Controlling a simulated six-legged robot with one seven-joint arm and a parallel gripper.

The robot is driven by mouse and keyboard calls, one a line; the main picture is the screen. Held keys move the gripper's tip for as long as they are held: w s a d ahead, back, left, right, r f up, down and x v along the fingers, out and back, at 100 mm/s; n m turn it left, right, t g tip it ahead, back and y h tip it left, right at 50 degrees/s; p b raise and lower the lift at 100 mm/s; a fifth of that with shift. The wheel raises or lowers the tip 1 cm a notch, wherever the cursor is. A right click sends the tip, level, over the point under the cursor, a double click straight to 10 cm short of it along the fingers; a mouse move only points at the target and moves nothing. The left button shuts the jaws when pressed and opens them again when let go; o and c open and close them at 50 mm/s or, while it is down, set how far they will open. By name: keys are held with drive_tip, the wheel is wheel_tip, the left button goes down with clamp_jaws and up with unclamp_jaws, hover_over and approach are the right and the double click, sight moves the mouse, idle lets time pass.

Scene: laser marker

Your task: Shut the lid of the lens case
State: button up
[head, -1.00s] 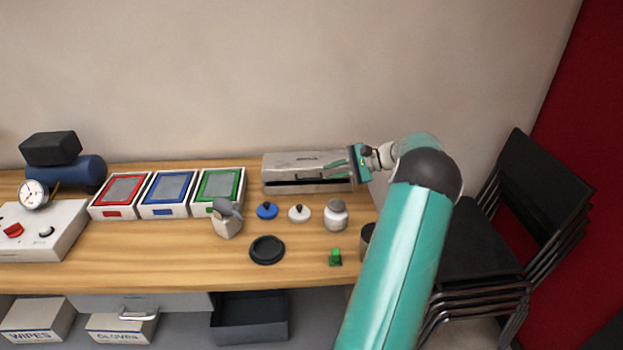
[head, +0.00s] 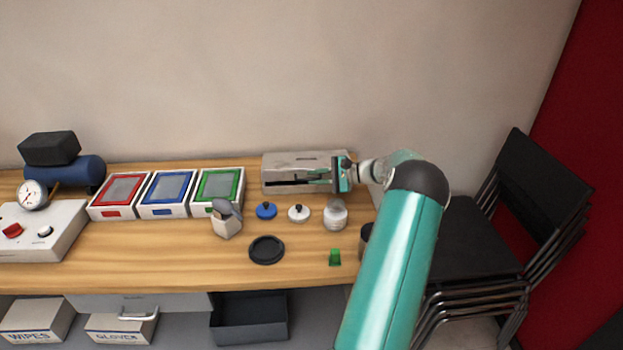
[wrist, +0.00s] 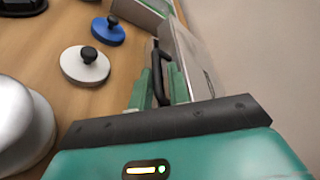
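The lens case, a long grey metal case (head: 290,168), stands at the back of the bench against the wall. A dark gap shows along its front, under the upper part. In the wrist view its pale surface (wrist: 196,58) runs along the right, with a black handle (wrist: 155,60) on its front. My gripper (head: 310,180) is at the front right of the case. In the wrist view the fingers (wrist: 158,85) stand apart on either side of the black handle. Whether they touch it is hard to tell. My gripper's body hides the case's right end.
In front of the case are a blue knobbed disc (head: 266,211), a white knobbed disc (head: 299,213) and a white jar (head: 335,216). Red, blue and green framed boxes (head: 218,190) stand to the left. A black round lid (head: 267,250) and small green item (head: 335,257) lie nearer the front.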

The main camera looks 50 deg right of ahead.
drive_tip(key=shift+x, duration=0.85)
clamp_jaws()
drive_tip(key=shift+s+a+f, duration=0.1)
drive_tip(key=shift+a+f, duration=0.05)
drive_tip(key=shift+f, duration=0.7)
drive_tip(key=shift+s+a+f, duration=0.1)
drive_tip(key=shift+s+f, duration=0.05)
drive_tip(key=shift+f, duration=0.7)
unclamp_jaws()
drive_tip(key=shift+f, duration=0.1)
drive_tip(key=v, duration=1.3)
drive_tip(key=shift+s+d+r, duration=0.1)
drive_tip(key=shift+s+r, duration=0.15)
drive_tip(key=shift+s, duration=0.05)
